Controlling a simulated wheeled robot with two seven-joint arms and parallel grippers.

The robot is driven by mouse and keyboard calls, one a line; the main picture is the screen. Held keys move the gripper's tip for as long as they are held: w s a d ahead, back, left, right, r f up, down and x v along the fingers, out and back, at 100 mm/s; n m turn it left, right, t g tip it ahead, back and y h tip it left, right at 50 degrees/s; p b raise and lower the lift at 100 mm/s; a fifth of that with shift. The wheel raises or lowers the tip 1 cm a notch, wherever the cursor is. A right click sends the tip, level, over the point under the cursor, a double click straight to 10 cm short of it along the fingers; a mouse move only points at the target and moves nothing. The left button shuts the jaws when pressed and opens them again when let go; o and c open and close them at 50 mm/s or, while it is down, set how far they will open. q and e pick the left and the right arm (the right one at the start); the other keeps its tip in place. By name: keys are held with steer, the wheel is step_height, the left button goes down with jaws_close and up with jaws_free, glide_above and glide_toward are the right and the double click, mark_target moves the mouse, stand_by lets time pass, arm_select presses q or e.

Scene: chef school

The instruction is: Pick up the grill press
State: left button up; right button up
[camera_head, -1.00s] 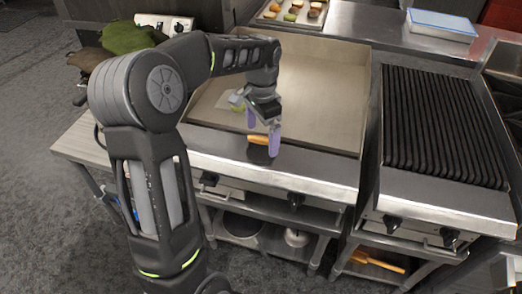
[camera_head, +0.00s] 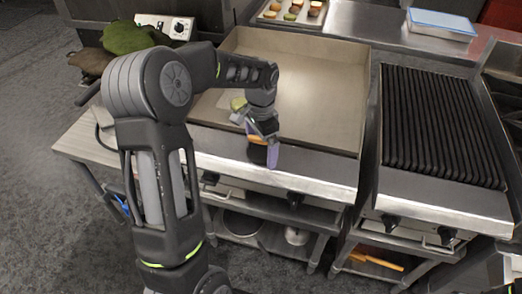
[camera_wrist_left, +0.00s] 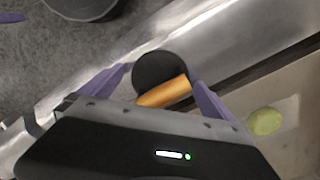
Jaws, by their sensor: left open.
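The grill press is a round black plate with an orange-brown wooden handle. It sits on the steel front ledge of the griddle, and in the left wrist view the grill press (camera_wrist_left: 160,72) lies between the two purple fingers of my left gripper (camera_wrist_left: 157,90). The handle runs at a slant across the gap, its near end partly hidden by the gripper body. In the head view my left gripper (camera_head: 262,150) is lowered over the grill press (camera_head: 257,155), largely covering it. The fingers are open, on either side of the press. My right gripper is not in view.
The flat griddle (camera_head: 315,85) lies behind the ledge, with a small green-yellow piece (camera_wrist_left: 264,121) on it. A black ribbed grill (camera_head: 440,125) stands to the right. A tray of food (camera_head: 291,13) and a blue-lidded container (camera_head: 441,24) are at the back.

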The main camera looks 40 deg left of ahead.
arm_select(q)
steer(key=shift+c, duration=0.4)
steer(key=c, duration=2)
steer(key=shift+w+r, duration=0.1)
steer(key=shift+r, duration=0.05)
steer(key=shift+c, duration=0.2)
step_height(320, 180, up, 10)
steer(key=shift+f+b, duration=0.1)
steer(key=shift+b, duration=0.55)
